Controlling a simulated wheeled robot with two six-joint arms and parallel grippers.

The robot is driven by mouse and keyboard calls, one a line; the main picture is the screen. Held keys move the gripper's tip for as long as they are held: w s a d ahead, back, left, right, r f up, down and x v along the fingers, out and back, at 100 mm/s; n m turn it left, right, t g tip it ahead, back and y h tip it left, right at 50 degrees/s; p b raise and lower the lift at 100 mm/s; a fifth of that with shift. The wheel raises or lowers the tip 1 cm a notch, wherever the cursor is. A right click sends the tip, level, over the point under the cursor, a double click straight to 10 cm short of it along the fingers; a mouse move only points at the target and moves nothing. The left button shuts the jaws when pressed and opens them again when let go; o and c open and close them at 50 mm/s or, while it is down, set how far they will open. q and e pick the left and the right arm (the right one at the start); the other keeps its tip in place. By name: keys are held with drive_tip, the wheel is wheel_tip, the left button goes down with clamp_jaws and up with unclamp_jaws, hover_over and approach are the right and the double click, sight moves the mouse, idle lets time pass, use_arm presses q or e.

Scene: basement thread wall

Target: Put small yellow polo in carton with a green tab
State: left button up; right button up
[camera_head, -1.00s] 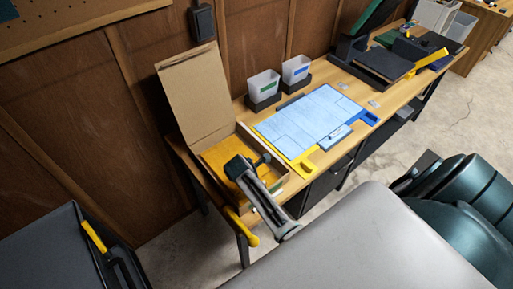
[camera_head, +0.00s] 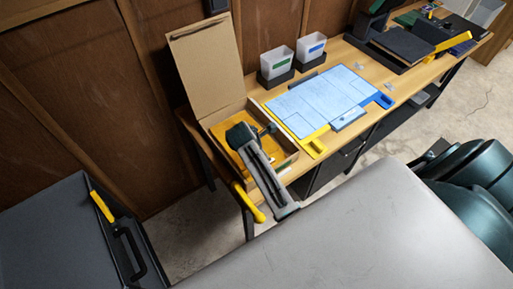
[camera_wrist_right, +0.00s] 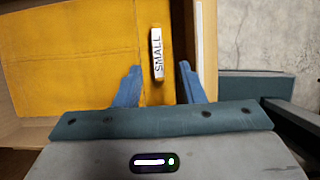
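The yellow polo (camera_head: 217,133) lies folded inside an open cardboard carton (camera_head: 291,160) at the table's left end. Its lid stands up at the back. I cannot make out a green tab on the carton. In the right wrist view the yellow cloth (camera_wrist_right: 70,50) fills the left, with a white label (camera_wrist_right: 156,54) reading "SMALL". My right gripper (camera_head: 262,135) is over the carton and hides part of the polo. In the wrist view its two blue fingers (camera_wrist_right: 158,84) are apart on either side of the label. I cannot tell whether they touch the cloth. My left gripper is not in view.
Right of the carton lies a pale blue lined board (camera_head: 318,98) with yellow and blue corner pieces. Two white bins, green-labelled (camera_head: 277,64) and blue-labelled (camera_head: 311,48), stand behind it. A yellow handle (camera_head: 245,198) sticks out at the table's front left.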

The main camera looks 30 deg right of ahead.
drive_tip(key=b+v, duration=0.1)
drive_tip(key=v, duration=0.5)
drive_tip(key=shift+r, duration=0.25)
drive_tip(key=shift+a, duration=0.1)
drive_tip(key=shift+c, duration=0.3)
idle(0.4)
